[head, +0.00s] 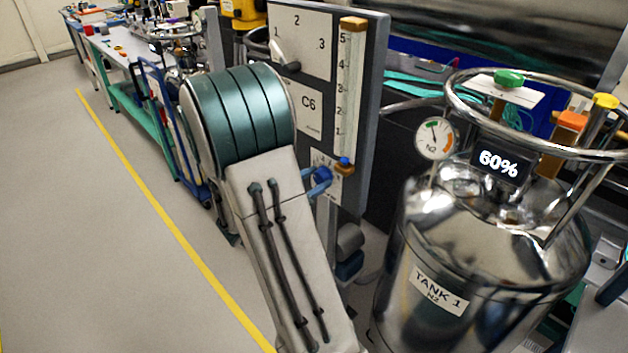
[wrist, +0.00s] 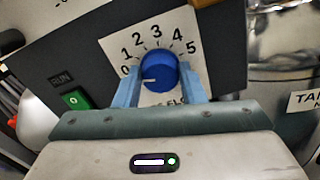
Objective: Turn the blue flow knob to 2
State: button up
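The blue flow knob (wrist: 158,72) sits on a white dial plate (wrist: 113,47) numbered 0 to 5 in the wrist view. Its white pointer line points left, close to the 0 mark and away from the 2. My gripper (wrist: 163,80) has its light blue fingers on either side of the knob. A narrow gap shows at the right finger; contact at the left finger is unclear. The fingers look open around the knob. In the head view my arm hides most of the dial; a blue part (head: 319,179) shows there, knob or finger, I cannot tell.
The grey panel (head: 372,70) also carries a selector marked 1 to 3, a C6 label and a vertical sight tube (head: 350,85). A green button (wrist: 75,99) by a RUN label is left of the dial. Metal Tank 1 (head: 400,270) stands close at right, reading 60%.

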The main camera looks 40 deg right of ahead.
jog(key=shift+f+m+b, duration=0.15)
jog(key=shift+m+b, duration=0.15)
jog(key=shift+b, duration=0.3)
jog(key=m+b, duration=0.1)
jog(key=b, duration=0.2)
jog(key=shift+f+m, duration=0.15)
jog(key=shift+m, duration=0.25)
jog(key=m+b, duration=0.4)
jog(key=b, duration=0.2)
jog(key=shift+s+f+m+b, duration=0.1)
jog(key=shift+f+m+b, duration=0.05)
jog(key=shift+m+b, duration=0.2)
jog(key=m+b, duration=0.3)
jog(key=b, duration=0.2)
jog(key=shift+m+b, duration=0.25)
jog(key=shift+b, duration=0.1)
jog(key=shift+r+m+b, duration=0.2)
jog(key=shift+m+b, duration=0.3)
jog(key=shift+b, duration=0.25)
jog(key=shift+r, duration=0.1)
jog(key=o, duration=1)
